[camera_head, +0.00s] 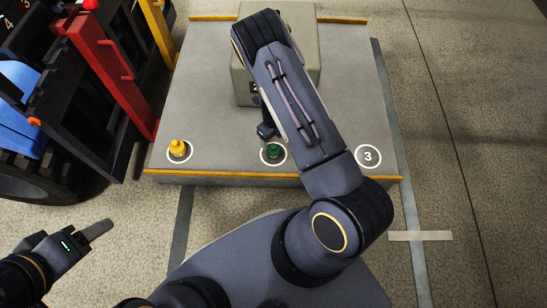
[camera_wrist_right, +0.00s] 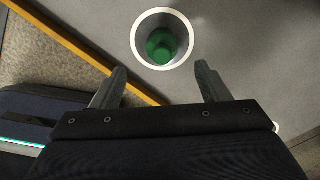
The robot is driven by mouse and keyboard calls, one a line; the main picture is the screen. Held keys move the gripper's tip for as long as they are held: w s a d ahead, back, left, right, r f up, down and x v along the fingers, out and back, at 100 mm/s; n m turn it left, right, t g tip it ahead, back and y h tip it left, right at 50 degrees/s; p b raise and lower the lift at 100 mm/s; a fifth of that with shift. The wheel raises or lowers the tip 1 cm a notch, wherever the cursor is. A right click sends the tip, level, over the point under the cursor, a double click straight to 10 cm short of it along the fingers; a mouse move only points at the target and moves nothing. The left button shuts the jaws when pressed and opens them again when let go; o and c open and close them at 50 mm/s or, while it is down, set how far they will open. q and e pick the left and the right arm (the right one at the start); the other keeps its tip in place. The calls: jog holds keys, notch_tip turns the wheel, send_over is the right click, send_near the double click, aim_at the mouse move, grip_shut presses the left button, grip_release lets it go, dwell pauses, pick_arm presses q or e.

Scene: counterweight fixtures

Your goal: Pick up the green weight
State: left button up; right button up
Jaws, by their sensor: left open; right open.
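The green weight (camera_head: 273,151) stands in a white ring on the grey platform, near its front edge. It also shows in the right wrist view (camera_wrist_right: 161,46), inside its white ring. My right gripper (camera_wrist_right: 160,84) is open and empty, with the weight beyond its fingertips and apart from them. In the head view my right arm reaches over the platform and its gripper (camera_head: 266,131) shows only in part, close to the weight. My left gripper (camera_head: 97,230) is open and empty over the floor at the lower left, away from the platform.
A yellow weight (camera_head: 178,148) stands in a ring to the left; a ring marked 3 (camera_head: 368,156) to the right is empty. A grey box (camera_head: 303,45) stands behind. Red (camera_head: 110,75) and yellow posts (camera_head: 158,32) and a dark rack flank the platform's left side.

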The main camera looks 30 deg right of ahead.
aim_at(273, 146)
notch_tip(273, 146, down, 4)
jog(key=shift+s+d+r+b, duration=0.1)
jog(key=shift+s+d+b, duration=0.05)
jog(key=shift+b, duration=0.4)
notch_tip(273, 146, down, 6)
jog(key=b, duration=0.3)
jog(key=shift+r, duration=0.25)
jog(key=shift+r, duration=0.1)
jog(key=c, duration=1.4)
jog(key=shift+c, duration=0.2)
